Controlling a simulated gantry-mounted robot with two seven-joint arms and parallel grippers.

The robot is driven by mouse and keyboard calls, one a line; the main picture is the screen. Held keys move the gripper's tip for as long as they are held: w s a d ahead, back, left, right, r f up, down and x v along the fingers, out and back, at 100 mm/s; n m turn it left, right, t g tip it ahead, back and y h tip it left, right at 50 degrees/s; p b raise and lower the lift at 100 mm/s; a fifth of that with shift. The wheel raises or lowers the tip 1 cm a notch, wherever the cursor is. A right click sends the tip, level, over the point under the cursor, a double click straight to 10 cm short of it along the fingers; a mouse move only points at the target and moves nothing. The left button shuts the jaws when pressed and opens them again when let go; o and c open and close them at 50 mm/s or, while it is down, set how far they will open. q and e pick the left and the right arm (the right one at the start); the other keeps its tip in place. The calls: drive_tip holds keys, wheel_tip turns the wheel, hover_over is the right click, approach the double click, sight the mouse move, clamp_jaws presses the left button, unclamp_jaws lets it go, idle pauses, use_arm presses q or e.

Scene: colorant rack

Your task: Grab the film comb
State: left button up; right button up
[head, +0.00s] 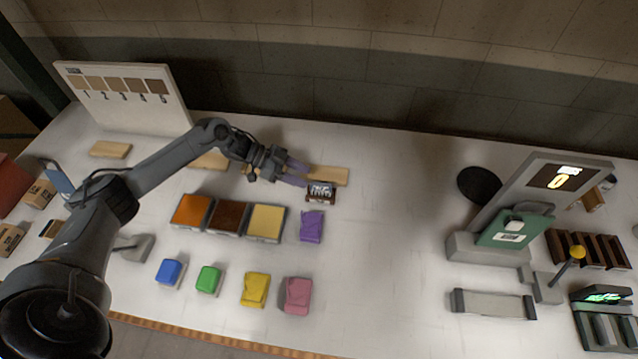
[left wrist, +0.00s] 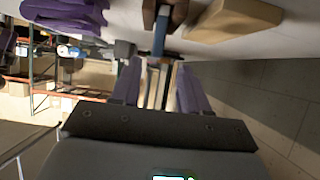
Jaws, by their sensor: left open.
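A small dark brown piece with pale metal tines (head: 320,192), which looks like the film comb, sits on the white table just right of my left gripper. My left gripper (head: 300,175) is open, its two purplish fingers pointing right toward that piece. In the left wrist view, a brown piece with a blue-grey strip (left wrist: 160,38) shows just beyond and between the open fingers (left wrist: 160,82). I cannot tell whether the fingers touch it. My right gripper is not in view.
A wooden block (head: 330,175) lies right behind the brown piece. A purple packet (head: 312,226) lies in front of it. Orange, brown and cream trays (head: 266,222) stand to the front left. The table's middle right is clear up to the grey scale stand (head: 487,249).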

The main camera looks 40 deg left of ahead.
sight(326, 194)
use_arm(q)
drive_tip(key=shift+x, duration=4.55)
drive_tip(key=shift+s+d+r, duration=0.1)
drive_tip(key=shift+s+d, duration=0.05)
drive_tip(key=shift+c, duration=0.2)
clamp_jaws()
